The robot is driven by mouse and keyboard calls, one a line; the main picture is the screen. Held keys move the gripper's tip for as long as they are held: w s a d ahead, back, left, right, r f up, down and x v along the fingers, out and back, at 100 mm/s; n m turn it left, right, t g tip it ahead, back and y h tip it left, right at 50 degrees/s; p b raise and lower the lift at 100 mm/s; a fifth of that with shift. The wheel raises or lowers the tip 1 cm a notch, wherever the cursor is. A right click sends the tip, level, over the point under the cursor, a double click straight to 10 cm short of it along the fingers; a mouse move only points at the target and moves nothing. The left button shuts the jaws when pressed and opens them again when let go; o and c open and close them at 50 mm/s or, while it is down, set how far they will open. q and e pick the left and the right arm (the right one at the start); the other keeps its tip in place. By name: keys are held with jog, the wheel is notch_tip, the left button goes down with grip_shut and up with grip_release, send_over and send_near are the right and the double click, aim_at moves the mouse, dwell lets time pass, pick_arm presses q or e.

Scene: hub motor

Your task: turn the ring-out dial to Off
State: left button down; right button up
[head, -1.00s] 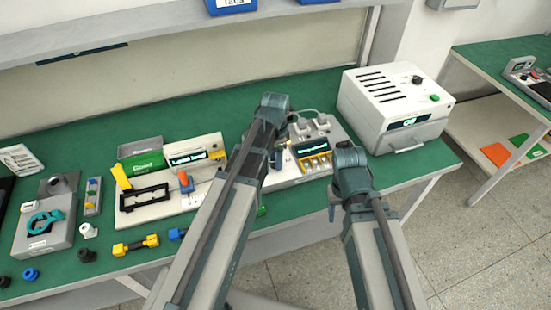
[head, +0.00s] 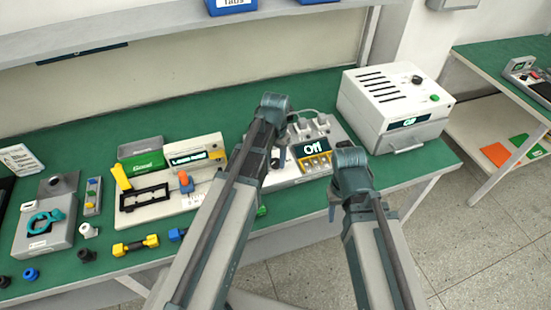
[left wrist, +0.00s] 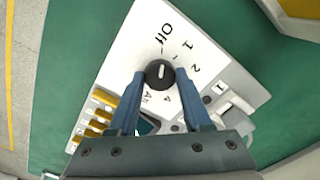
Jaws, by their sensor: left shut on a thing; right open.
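The ring-out dial (left wrist: 160,73) is a round black knob with a white pointer line, on a pale panel (left wrist: 128,48) marked Off, 1, 2, 4 and All. In the left wrist view the pointer line points up toward the Off mark. My left gripper (left wrist: 160,78) has its blue fingers on either side of the dial, shut on it. My right gripper (head: 333,212) is small in the head view, open and apart from the tester, near the table's front edge.
A white oven-like box (head: 395,105) stands right of the tester. A fixture with an orange part (head: 186,180), a green-labelled bin (head: 142,160) and a grey block with a teal clamp (head: 45,235) are to the left. Yellow connectors (left wrist: 97,115) sit beside the dial.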

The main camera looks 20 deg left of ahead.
aim_at(276, 162)
pick_arm(q)
jog(key=shift+n, duration=0.6)
jog(key=shift+c, duration=1.7)
grip_release()
jog(key=shift+r, duration=0.1)
notch_tip(276, 162, up, 14)
jog(key=p, duration=1.4)
jog(key=shift+f, duration=0.25)
jog(key=s+d+f+m+y+b, duration=0.1)
jog(key=s+d+b, duration=0.1)
jog(key=s+d, duration=0.8)
jog(key=s, duration=0.5)
jog(key=shift+d+f+m, duration=0.4)
